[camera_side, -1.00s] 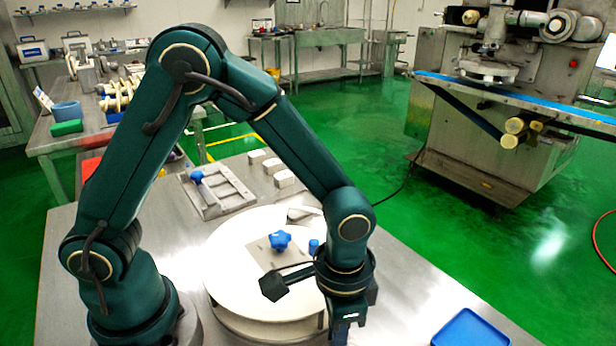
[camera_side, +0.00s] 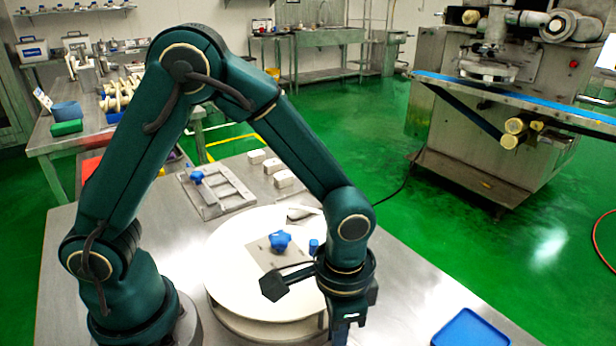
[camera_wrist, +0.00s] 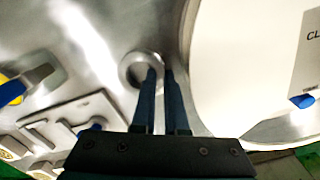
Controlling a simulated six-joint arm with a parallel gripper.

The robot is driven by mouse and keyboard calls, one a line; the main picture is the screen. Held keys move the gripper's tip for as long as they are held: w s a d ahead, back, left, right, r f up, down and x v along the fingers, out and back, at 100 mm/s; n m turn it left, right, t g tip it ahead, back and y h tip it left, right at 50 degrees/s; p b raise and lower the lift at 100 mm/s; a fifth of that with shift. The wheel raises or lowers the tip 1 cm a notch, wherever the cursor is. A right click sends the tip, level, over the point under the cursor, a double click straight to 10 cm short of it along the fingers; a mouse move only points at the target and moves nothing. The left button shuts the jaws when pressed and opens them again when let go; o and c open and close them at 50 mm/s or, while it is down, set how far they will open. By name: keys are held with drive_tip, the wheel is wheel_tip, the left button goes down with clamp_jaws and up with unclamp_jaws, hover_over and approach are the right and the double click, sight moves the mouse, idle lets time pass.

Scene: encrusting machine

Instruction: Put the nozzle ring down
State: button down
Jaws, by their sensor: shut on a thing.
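The nozzle ring (camera_wrist: 129,71) is a small round metal ring in the wrist view, over or on the shiny steel table. My gripper (camera_wrist: 160,73) is shut on the ring's right side, with one finger at its opening and the other just outside the wall. In the side view my gripper (camera_side: 346,340) points down at the bottom edge of the picture, in front of the round white disc. The ring does not show there. I cannot tell whether the ring touches the table.
The white disc (camera_side: 235,258) bears a plate with a blue star knob (camera_side: 280,240). A blue tray (camera_side: 440,338) lies at the table's front right. A metal frame (camera_side: 213,208) and small white blocks (camera_side: 284,179) lie behind.

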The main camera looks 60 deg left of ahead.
sight(292, 194)
drive_tip(key=shift+r, duration=0.15)
